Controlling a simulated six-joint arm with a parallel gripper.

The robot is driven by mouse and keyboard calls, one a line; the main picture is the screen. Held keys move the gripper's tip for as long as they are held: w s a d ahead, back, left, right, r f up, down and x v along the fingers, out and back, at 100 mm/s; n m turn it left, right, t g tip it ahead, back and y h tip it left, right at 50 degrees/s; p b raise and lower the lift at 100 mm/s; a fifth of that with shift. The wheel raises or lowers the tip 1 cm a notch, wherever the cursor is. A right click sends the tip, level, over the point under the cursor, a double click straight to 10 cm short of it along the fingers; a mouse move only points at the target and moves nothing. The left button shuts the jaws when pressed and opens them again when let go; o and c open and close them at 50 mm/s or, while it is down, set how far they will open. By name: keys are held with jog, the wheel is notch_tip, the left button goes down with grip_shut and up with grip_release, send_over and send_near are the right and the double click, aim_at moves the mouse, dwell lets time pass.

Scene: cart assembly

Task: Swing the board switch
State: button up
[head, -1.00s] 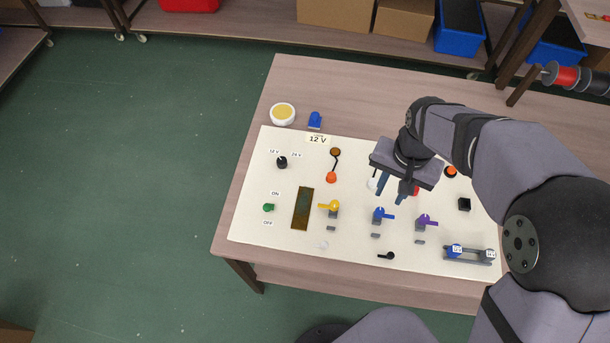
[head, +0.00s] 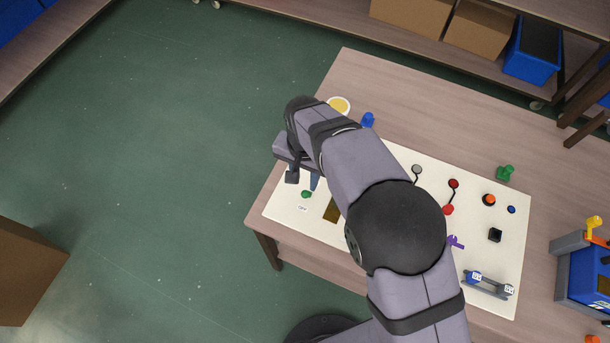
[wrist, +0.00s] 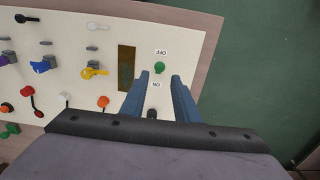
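The board switch is a small green knob between ON and OFF labels on the white board (head: 509,240). It shows in the head view (head: 306,194) just below my gripper, and in the wrist view (wrist: 159,67). My gripper (wrist: 160,80) is open, its two blue fingers apart with the green switch seen between and just beyond their tips. Nothing is held. I cannot tell the exact height gap. In the head view my gripper (head: 304,182) is over the board's left edge, and my arm hides much of the board.
A black knob (wrist: 152,113) shows between the fingers nearer the palm. A dark brown panel (wrist: 126,67) and a yellow lever (wrist: 95,72) lie left of the switch in the wrist view. A blue block (head: 367,120) stands on the table behind the board. Green floor lies beyond the left table edge.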

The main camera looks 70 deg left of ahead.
aim_at(305, 192)
notch_tip(305, 192, down, 8)
jog(key=b, duration=0.5)
jog(key=shift+r, duration=0.35)
jog(key=c, duration=0.6)
jog(key=shift+a, duration=0.1)
jog(key=shift+w, duration=0.1)
jog(key=shift+w+a+r, duration=0.35)
jog(key=shift+w+a, duration=0.25)
